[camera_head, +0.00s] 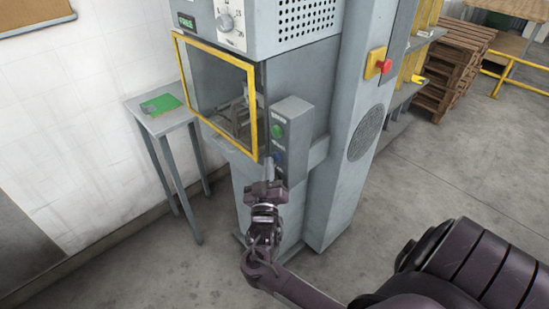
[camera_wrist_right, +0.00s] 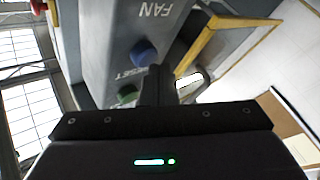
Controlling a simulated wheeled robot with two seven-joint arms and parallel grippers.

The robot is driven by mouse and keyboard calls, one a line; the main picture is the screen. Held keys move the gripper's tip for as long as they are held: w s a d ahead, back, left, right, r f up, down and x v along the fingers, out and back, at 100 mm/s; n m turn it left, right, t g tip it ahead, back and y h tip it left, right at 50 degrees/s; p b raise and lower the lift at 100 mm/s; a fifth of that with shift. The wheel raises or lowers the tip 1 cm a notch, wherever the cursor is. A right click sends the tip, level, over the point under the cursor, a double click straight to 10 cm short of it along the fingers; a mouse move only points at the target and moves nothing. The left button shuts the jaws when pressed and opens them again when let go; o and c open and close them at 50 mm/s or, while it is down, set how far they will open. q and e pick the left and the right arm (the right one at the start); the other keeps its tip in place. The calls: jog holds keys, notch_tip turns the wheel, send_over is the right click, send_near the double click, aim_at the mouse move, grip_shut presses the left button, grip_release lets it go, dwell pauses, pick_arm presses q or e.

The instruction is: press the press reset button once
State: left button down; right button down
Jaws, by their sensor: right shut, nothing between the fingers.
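A grey control box (camera_head: 292,115) on the press front carries a green button (camera_head: 277,131) with a blue button (camera_head: 278,157) below it. In the right wrist view the blue button (camera_wrist_right: 143,53) and green button (camera_wrist_right: 128,95) show with the word RESET between them and FAN beyond the blue one. My right gripper (camera_head: 268,167) is shut and empty, its tips close to the blue button. In the wrist view its dark fingers (camera_wrist_right: 158,82) reach toward the panel. I cannot tell whether they touch it. My left gripper is not in view.
The press has a yellow-framed window (camera_head: 252,105) left of the box and a red emergency button (camera_head: 384,66) on its right column. A small grey table (camera_head: 165,120) with a green item (camera_head: 162,103) stands left. Wooden pallets (camera_head: 455,70) are stacked behind. Floor at right is clear.

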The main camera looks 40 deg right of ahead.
jog(key=shift+d, duration=0.55)
dwell(0.5)
jog(key=shift+a, duration=0.1)
jog(key=shift+s+a, duration=0.1)
jog(key=shift+a, duration=0.75)
jog(key=shift+a, duration=0.1)
jog(key=a, duration=0.4)
jog(key=shift+s+a, duration=0.15)
jog(key=shift+a, duration=0.25)
dwell(0.6)
